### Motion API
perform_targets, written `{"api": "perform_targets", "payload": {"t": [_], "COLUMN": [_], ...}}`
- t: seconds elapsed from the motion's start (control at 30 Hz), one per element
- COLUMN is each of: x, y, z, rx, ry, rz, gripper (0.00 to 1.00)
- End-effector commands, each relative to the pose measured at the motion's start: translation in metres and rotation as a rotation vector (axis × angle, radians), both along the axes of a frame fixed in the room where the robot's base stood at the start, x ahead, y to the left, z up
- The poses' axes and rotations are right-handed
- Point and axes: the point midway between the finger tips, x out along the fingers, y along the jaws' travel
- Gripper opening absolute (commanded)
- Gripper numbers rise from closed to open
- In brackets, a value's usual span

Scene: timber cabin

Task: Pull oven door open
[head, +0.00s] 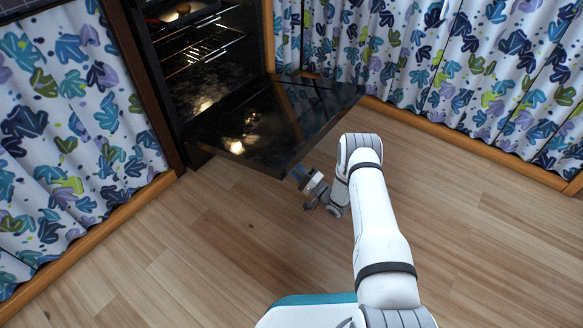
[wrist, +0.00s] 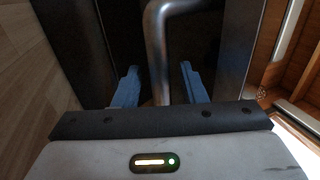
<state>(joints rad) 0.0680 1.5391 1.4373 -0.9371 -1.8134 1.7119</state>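The black glass oven door (head: 275,122) is swung down and lies about level in front of the oven (head: 200,62). The lit cavity with wire racks shows behind it. My gripper (head: 297,175) is at the door's outer edge, low on its front side; the door hides part of the fingers. In the wrist view a grey metal handle (wrist: 156,42) bends down between the two blue fingers of my gripper (wrist: 158,78). The fingers stand apart, with a gap visible on each side of the handle.
Leaf-patterned curtains (head: 435,65) hang on both sides of the oven, above wooden base rails (head: 460,142). The plank floor (head: 200,250) is clear in front and to the left. Something round sits on the upper rack, too small to name.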

Motion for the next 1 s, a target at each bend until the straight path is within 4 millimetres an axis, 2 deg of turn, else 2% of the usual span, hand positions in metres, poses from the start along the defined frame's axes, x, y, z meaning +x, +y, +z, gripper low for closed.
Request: {"api": "perform_targets", "payload": {"t": [0.4, 0.6, 1.0], "x": [-0.037, -0.043, -0.043], "y": [-0.048, -0.054, -0.053], "z": [-0.02, -0.025, -0.025], "rx": [0.0, 0.0, 0.0], "ry": [0.002, 0.001, 0.002], "rz": [-0.002, 0.001, 0.003], "gripper": [0.38, 0.38, 0.38]}}
